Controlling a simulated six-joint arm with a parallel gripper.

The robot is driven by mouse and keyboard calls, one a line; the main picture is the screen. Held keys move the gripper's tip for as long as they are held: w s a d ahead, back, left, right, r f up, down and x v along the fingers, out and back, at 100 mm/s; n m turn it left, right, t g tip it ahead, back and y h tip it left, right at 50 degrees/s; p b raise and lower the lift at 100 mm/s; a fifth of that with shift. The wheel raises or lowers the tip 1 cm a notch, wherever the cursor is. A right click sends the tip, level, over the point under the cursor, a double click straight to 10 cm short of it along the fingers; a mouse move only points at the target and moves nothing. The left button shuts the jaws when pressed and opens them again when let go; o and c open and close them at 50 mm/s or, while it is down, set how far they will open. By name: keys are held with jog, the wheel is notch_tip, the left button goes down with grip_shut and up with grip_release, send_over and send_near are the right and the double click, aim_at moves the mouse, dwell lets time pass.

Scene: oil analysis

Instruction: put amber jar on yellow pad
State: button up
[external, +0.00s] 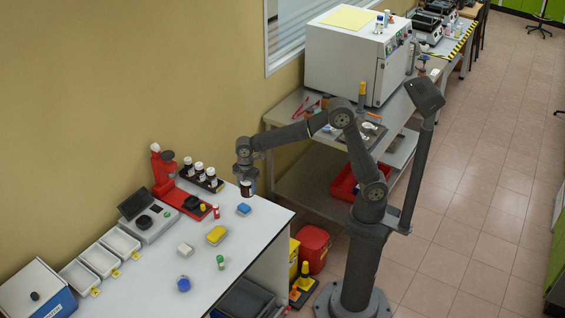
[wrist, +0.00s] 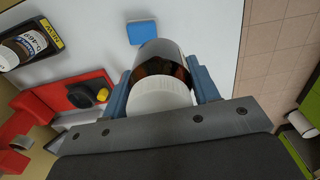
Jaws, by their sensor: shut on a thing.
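The amber jar (wrist: 163,70), dark brown with a pale label and a white cap, sits between the fingers of my gripper (wrist: 163,88) in the wrist view. My gripper is shut on it. In the external view my gripper (external: 246,178) holds the dark jar (external: 246,189) near the right back edge of the white table, apparently just above it. A yellow pad (external: 217,235) lies on the table, nearer the camera than the jar. The yellow pad cannot be made out in the wrist view.
A black rack (external: 202,178) of several capped jars and a red stand (external: 163,170) are to the left. A pale block (external: 187,248) lies nearby.

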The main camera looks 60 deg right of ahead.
jog(key=w+a+r, duration=0.2)
jog(key=w+a, duration=0.3)
jog(key=w, duration=0.1)
send_over(220, 228)
notch_tip(220, 228, down, 7)
jog(key=shift+d, duration=0.1)
jog(key=shift+f, duration=2)
jog(key=shift+f, duration=0.15)
jog(key=o, duration=1.1)
notch_tip(220, 228, up, 12)
jog(key=shift+r, duration=0.15)
